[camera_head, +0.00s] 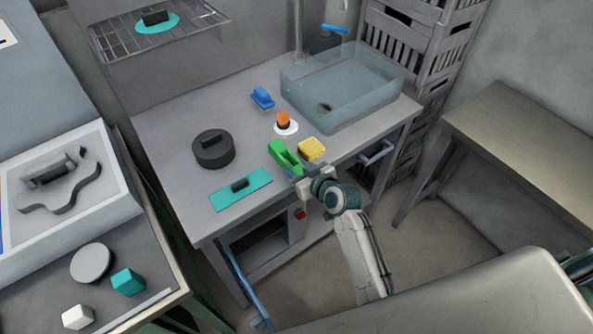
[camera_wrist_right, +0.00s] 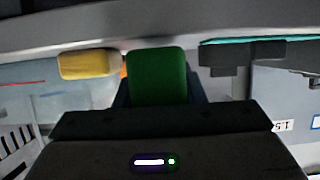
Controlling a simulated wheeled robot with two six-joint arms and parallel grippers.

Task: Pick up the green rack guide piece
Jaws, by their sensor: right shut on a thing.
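The green rack guide piece (camera_head: 285,156) is a long bright green block near the front edge of the grey workbench. My right gripper (camera_head: 297,171) comes in from the front and is shut on its near end. In the right wrist view the green piece (camera_wrist_right: 157,76) sits in the middle between the dark fingers, which are mostly hidden behind the wrist body. I cannot tell whether the piece is clear of the bench top. My left gripper is not in view.
A yellow block (camera_head: 311,149) is close to the right of the green piece. An orange-topped piece on a white disc (camera_head: 287,130), a blue piece (camera_head: 262,98), a black round piece (camera_head: 213,152) and a teal plate (camera_head: 240,190) surround it. A clear bin (camera_head: 345,88) stands behind.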

